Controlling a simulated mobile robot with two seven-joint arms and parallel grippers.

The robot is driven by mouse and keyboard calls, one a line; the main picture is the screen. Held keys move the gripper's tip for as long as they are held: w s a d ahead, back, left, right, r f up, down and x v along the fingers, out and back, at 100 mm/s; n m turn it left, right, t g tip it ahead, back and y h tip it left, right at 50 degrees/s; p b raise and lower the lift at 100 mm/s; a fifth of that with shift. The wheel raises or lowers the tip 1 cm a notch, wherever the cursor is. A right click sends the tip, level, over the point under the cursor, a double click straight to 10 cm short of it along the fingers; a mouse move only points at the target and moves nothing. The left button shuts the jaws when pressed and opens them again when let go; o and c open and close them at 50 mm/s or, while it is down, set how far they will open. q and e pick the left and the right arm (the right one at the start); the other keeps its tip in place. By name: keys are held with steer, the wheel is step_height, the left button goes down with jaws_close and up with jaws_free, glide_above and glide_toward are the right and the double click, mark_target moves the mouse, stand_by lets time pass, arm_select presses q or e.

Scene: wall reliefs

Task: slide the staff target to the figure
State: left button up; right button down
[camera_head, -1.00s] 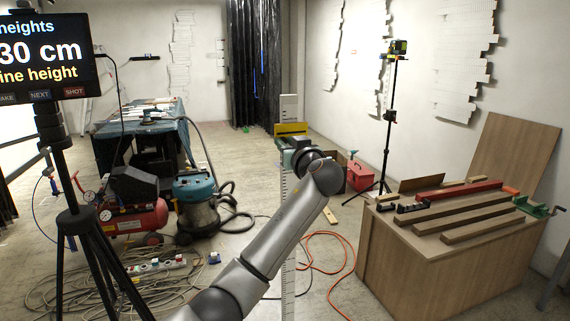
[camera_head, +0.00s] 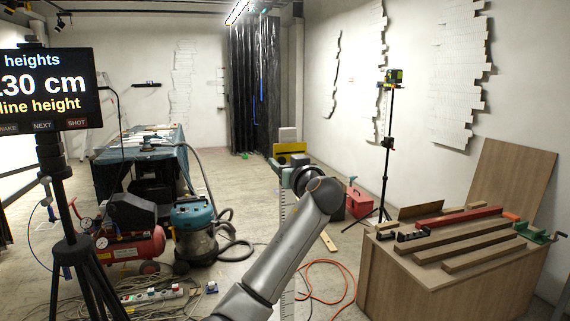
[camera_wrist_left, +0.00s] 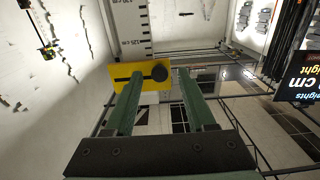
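The staff target is a yellow plate (camera_head: 290,148) on a white graduated staff (camera_head: 288,134). In the left wrist view the yellow plate (camera_wrist_left: 122,77) has a dark slot and a round black knob (camera_wrist_left: 159,74). The staff with its cm marks (camera_wrist_left: 136,25) runs up beyond it. My left gripper (camera_head: 296,164) is close in front of the target. In the wrist view its two green fingers (camera_wrist_left: 160,88) are apart, with the knob between the tips and gaps visible beside it. The screen (camera_head: 42,88) reads about 130 cm, its left edge cut off. My right gripper is not visible.
A wooden bench (camera_head: 440,275) with several bars stands at the right. A laser tripod (camera_head: 389,140) and red toolbox (camera_head: 359,204) stand behind. A vacuum (camera_head: 195,235), compressor (camera_head: 135,248) and loose cables occupy the left floor. An orange hose (camera_head: 330,265) lies near the staff.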

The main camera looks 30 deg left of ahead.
arm_select(q)
steer(key=shift+s+d+f, duration=0.1)
steer(key=shift+s+d, duration=0.2)
steer(key=shift+d, duration=0.15)
steer(key=b+v, duration=0.3)
steer(key=v, duration=0.8)
steer(key=shift+s, duration=0.2)
steer(key=shift+d, duration=0.1)
